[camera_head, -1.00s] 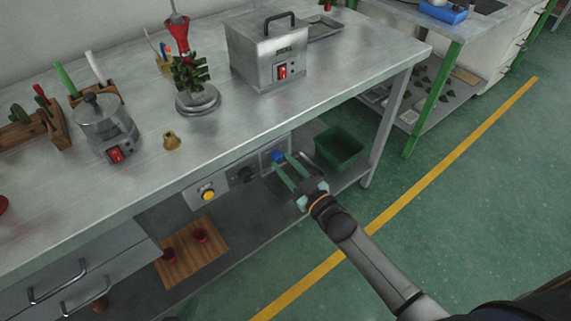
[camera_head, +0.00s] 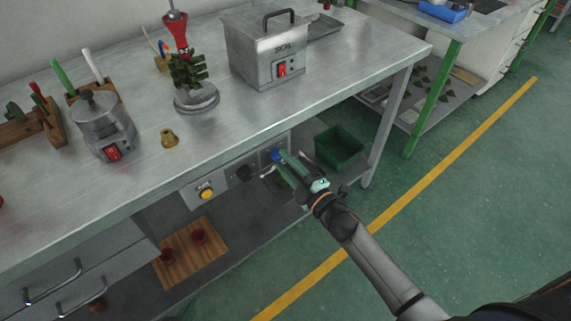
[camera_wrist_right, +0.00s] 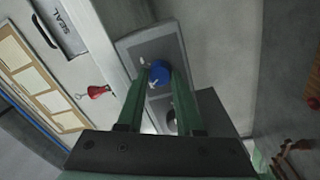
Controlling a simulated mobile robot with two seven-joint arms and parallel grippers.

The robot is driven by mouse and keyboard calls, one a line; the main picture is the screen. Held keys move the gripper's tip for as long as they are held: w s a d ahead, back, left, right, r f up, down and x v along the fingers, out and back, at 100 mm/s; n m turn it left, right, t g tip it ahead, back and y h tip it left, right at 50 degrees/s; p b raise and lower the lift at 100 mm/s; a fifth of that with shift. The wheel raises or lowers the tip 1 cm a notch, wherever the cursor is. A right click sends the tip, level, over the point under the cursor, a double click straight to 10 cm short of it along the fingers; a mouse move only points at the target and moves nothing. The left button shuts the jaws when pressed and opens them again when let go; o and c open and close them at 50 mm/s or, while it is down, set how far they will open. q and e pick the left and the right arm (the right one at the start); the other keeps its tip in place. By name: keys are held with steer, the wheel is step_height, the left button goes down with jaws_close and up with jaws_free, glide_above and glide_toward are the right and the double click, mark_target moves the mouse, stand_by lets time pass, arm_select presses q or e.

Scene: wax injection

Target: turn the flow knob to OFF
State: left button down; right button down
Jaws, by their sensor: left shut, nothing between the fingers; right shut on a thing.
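The control panel (camera_head: 222,186) hangs under the front edge of the steel bench. It carries a yellow button (camera_head: 206,194), a black knob (camera_head: 244,173) and a blue knob (camera_head: 275,155) at its right end. My right gripper (camera_head: 279,160) reaches in from the lower right and is shut on the blue knob. In the right wrist view the blue knob (camera_wrist_right: 159,73) sits between the green fingertips, with small white marks beside it. Any lettering there is too small to read, so I cannot tell the knob's setting. My left gripper is not in view.
A green bin (camera_head: 340,146) stands on the lower shelf, right of my gripper. The bench top (camera_head: 235,125) above holds a steel box (camera_head: 268,50), a wax tree on a stand (camera_head: 197,100) and a small pot (camera_head: 101,125). A wooden board (camera_head: 192,258) with red cups lies below left.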

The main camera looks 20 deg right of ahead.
steer(key=shift+n, duration=1.4)
steer(key=c, duration=0.6)
jaws_free()
steer(key=shift+o, duration=0.2)
steer(key=v, duration=1.2)
steer(key=shift+s+d, duration=0.25)
